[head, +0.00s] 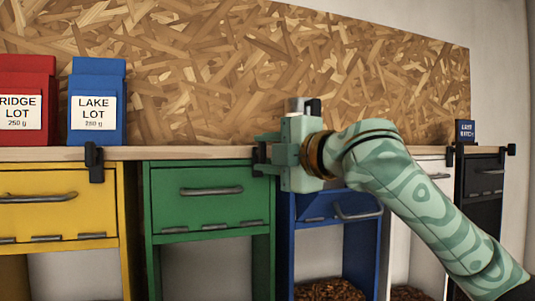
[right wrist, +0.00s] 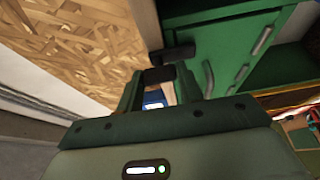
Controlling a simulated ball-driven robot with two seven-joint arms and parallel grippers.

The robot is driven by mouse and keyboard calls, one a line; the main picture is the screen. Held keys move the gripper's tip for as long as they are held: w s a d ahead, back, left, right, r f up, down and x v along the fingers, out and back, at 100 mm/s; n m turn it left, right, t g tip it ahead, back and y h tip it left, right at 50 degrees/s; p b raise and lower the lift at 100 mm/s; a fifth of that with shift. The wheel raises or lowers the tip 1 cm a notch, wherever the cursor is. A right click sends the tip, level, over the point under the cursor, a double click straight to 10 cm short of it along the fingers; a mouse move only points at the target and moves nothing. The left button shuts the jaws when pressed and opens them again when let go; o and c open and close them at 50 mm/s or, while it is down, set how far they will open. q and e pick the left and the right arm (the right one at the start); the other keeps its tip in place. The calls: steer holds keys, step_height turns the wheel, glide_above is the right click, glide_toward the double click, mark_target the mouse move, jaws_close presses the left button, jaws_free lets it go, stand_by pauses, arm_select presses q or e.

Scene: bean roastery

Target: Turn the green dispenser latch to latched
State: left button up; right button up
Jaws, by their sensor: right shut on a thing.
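The green dispenser (head: 204,205) stands under the counter, left of the blue one. Its black latch (head: 262,150) is at its upper right corner, mostly hidden behind my gripper in the head view. My right gripper (head: 270,152) comes in from the right and is shut on this latch. In the right wrist view, the latch's black handle (right wrist: 158,74) sits between my two fingertips, with another black part (right wrist: 180,52) beside it at the green dispenser's edge (right wrist: 228,60). The latch's angle cannot be read clearly. My left gripper is not in view.
A yellow dispenser (head: 60,215) with a black latch (head: 94,162) stands left, a blue dispenser (head: 318,209) and a black one (head: 484,178) right. A red bag (head: 27,92) and a blue bag (head: 97,80) stand on the counter (head: 190,153). A chipboard wall (head: 210,70) is behind.

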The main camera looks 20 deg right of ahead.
steer(key=shift+f, duration=0.1)
steer(key=o, duration=1)
steer(key=shift+a, duration=0.1)
steer(key=shift+s, duration=0.1)
steer(key=b+v, duration=0.5)
steer(key=v, duration=1.1)
steer(key=shift+s, duration=0.1)
